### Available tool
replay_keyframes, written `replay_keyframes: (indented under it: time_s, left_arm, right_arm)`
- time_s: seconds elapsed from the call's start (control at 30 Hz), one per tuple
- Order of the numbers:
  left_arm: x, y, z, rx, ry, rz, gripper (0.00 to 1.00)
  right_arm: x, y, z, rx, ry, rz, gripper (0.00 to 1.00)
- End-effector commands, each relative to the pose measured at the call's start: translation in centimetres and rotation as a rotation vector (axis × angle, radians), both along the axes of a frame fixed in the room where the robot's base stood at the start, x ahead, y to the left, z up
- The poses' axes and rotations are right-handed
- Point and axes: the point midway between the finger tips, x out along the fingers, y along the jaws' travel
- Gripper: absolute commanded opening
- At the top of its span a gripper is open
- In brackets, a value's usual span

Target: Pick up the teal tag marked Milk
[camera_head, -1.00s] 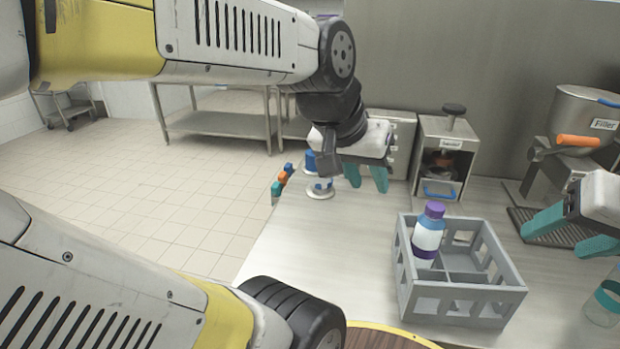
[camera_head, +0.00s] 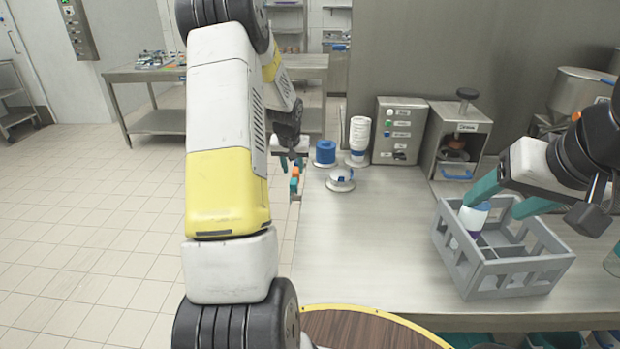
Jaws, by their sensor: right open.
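Small coloured tags hang in a row at the left edge of the counter. The teal tag (camera_head: 293,185) is lowest and nearest, with the orange tag (camera_head: 295,173) behind it. Lettering on them is too small to read. My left gripper (camera_head: 291,160) is right at the tags, just above the teal one; its fingers are mostly hidden and its opening cannot be made out. My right gripper (camera_head: 492,207) is open over the grey crate, its teal fingers near the white bottle (camera_head: 473,217), whose top is partly covered.
The grey crate (camera_head: 510,278) stands on the counter's right part. A blue-topped container (camera_head: 325,153), a white bottle (camera_head: 359,137), a small round item (camera_head: 341,180), a control box (camera_head: 398,130) and a press machine (camera_head: 457,138) line the back. The counter's middle is clear.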

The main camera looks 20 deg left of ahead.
Motion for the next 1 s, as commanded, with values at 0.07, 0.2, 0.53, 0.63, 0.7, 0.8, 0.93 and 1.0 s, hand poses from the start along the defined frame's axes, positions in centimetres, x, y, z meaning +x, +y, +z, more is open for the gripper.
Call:
replay_keyframes:
  time_s: [0.07, 0.2, 0.53, 0.63, 0.7, 0.8, 0.93, 1.0]
  left_arm:
    - [0.4, 0.4, -1.3, -0.001, 0.005, 0.005, 0.35]
    - [1.0, 0.8, -2.8, -0.001, 0.007, 0.008, 0.35]
    - [2.6, 1.3, -6.7, -0.001, 0.007, 0.008, 0.35]
    - [3.1, 1.4, -8.0, -0.001, 0.007, 0.007, 0.35]
    - [3.4, 1.5, -8.6, 0.0, 0.006, 0.007, 0.35]
    - [3.6, 1.5, -8.9, 0.0, 0.005, 0.008, 0.35]
    - [3.6, 1.5, -8.9, 0.0, 0.005, 0.008, 0.35]
    - [3.6, 1.5, -8.9, 0.0, 0.005, 0.008, 0.33]
  right_arm:
    - [0.0, 0.0, 0.0, 0.0, 0.0, 0.0, 0.62]
    - [0.0, 0.0, 0.0, 0.0, 0.0, 0.0, 0.62]
    - [0.0, 0.0, 0.0, 0.0, 0.0, 0.0, 0.62]
    - [0.0, 0.0, 0.0, 0.0, 0.0, 0.0, 0.62]
    - [0.0, 0.0, 0.0, 0.0, 0.0, 0.0, 0.62]
    - [0.0, 0.0, 0.0, 0.0, 0.0, 0.0, 0.62]
    - [0.0, 0.0, 0.0, 0.0, 0.0, 0.0, 0.62]
    - [0.0, 0.0, 0.0, 0.0, 0.0, 0.0, 0.62]
